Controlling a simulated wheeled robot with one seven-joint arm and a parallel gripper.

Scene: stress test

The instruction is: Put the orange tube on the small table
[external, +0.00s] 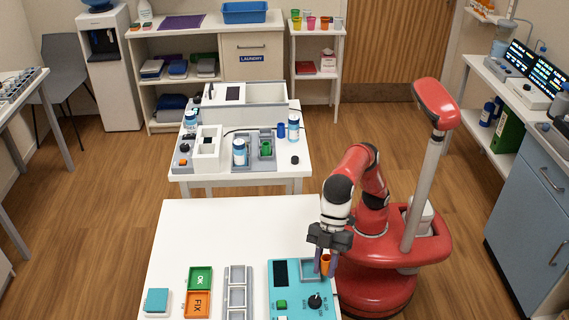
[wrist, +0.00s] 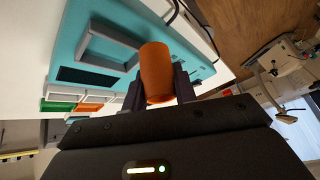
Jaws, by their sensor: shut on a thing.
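My gripper (external: 326,262) is shut on the orange tube (external: 326,264), held between its two fingers over the right edge of the near white table (external: 200,225). In the wrist view the orange tube (wrist: 156,70) stands out between the dark fingers of my gripper (wrist: 157,88), beside a grey square frame on a teal device (wrist: 72,52). The teal device (external: 297,286) lies below and left of the gripper in the external view. I cannot tell whether the tube touches anything beneath it. Another white table (external: 225,178) stands farther back, with equipment on it.
Green and orange trays (external: 200,278) and a grey rack (external: 237,290) lie on the near table, whose back half is bare. The back table holds blue-capped bottles (external: 239,152) and boxes. A small white shelf (external: 318,78) with coloured cups stands by the back wall.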

